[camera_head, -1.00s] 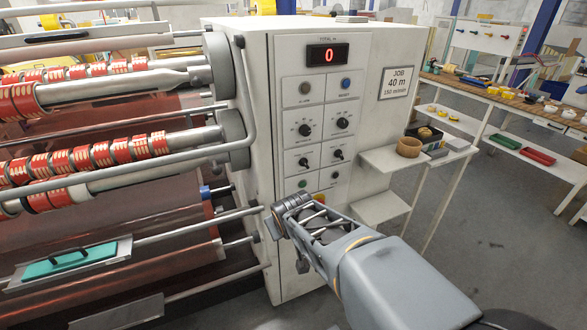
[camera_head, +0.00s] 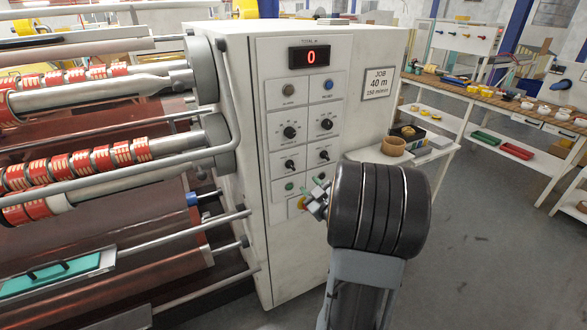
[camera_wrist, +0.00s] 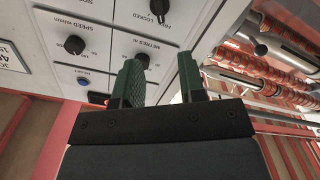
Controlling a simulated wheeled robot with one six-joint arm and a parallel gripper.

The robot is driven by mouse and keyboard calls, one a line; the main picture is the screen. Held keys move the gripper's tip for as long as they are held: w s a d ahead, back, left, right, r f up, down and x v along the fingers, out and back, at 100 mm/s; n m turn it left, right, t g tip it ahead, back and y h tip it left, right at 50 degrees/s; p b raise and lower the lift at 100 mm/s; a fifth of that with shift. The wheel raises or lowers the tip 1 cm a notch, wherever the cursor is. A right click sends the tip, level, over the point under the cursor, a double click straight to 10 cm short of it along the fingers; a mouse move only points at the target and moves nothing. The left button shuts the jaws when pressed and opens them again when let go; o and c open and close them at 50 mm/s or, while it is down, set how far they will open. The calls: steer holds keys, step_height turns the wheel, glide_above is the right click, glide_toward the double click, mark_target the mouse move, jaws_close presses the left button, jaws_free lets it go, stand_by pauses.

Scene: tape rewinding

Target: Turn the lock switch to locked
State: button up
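The control panel (camera_head: 305,130) on the white cabinet carries two small black selector knobs in its third row. The left one (camera_head: 290,165), seemingly the lock switch, shows at the top edge of the wrist view (camera_wrist: 158,8) beside lettering that reads "LOCKED", partly cut off. I cannot tell which way its pointer is set. My gripper (camera_head: 318,196) is in front of the lower panel, its green fingers pointing toward it. In the wrist view the fingers (camera_wrist: 160,82) are apart with nothing between them. A larger dial (camera_wrist: 142,60) shows behind the gap.
A second selector (camera_head: 324,155) sits to the right. A yellow-and-red button (camera_head: 298,206) lies low on the panel, partly behind my gripper. Rollers with red rolls (camera_head: 80,165) stand left of the cabinet. A small shelf with a brown ring (camera_head: 393,146) is to the right.

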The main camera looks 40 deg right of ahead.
mark_target(292, 167)
steer(key=w, duration=0.4)
steer(key=w+d+p, duration=0.1)
steer(key=w, duration=0.2)
steer(key=w+p, duration=0.1)
steer(key=w, duration=0.3)
steer(key=shift+w+d, duration=0.2)
steer(key=shift+w, duration=0.1)
steer(key=shift+c, duration=0.3)
jaws_close()
